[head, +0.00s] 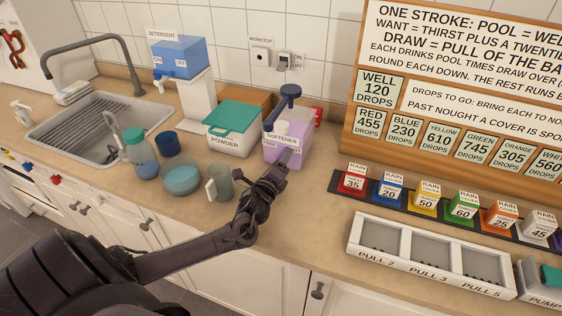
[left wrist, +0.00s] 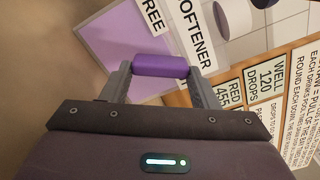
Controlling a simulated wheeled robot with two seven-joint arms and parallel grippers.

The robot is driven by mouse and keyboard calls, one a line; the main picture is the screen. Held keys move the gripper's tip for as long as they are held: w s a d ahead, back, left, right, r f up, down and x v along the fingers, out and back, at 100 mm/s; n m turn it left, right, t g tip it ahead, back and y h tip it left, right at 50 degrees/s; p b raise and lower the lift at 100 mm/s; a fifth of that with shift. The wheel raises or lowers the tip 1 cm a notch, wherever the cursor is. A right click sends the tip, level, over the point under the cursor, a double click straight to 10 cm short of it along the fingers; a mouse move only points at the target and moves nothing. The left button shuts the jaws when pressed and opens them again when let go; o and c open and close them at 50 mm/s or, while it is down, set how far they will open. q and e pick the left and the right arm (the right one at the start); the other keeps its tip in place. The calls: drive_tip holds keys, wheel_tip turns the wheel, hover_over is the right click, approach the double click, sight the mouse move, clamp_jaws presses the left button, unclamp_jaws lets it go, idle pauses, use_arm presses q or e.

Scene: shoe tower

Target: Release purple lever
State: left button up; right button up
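The purple lever (left wrist: 160,66) is a short purple cylinder in front of the dispenser. My left gripper (head: 287,156) is at the dispenser's front. In the left wrist view its two grey fingers stand at both ends of the lever, closed against it. The lever is hidden behind the gripper in the head view. My right gripper is not in view.
A white powder box (head: 231,128) with a teal lid stands left of the dispenser. A grey-green mug (head: 221,184), a teal bowl (head: 182,179) and a bottle (head: 141,155) stand farther left. A white tray (head: 433,291) and several coloured rain cover blocks lie to the right.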

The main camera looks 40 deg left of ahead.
use_arm(q)
drive_tip(key=shift+c, duration=1.1)
drive_tip(key=shift+d+f+m, duration=0.1)
drive_tip(key=shift+f+m, duration=0.05)
drive_tip(key=shift+m, duration=0.95)
drive_tip(key=o, duration=1)
drive_tip(key=shift+s, duration=0.1)
drive_tip(key=b+v, duration=0.1)
drive_tip(key=v, duration=0.6)
drive_tip(key=shift+s+d, duration=0.1)
drive_tip(key=shift+s, duration=0.25)
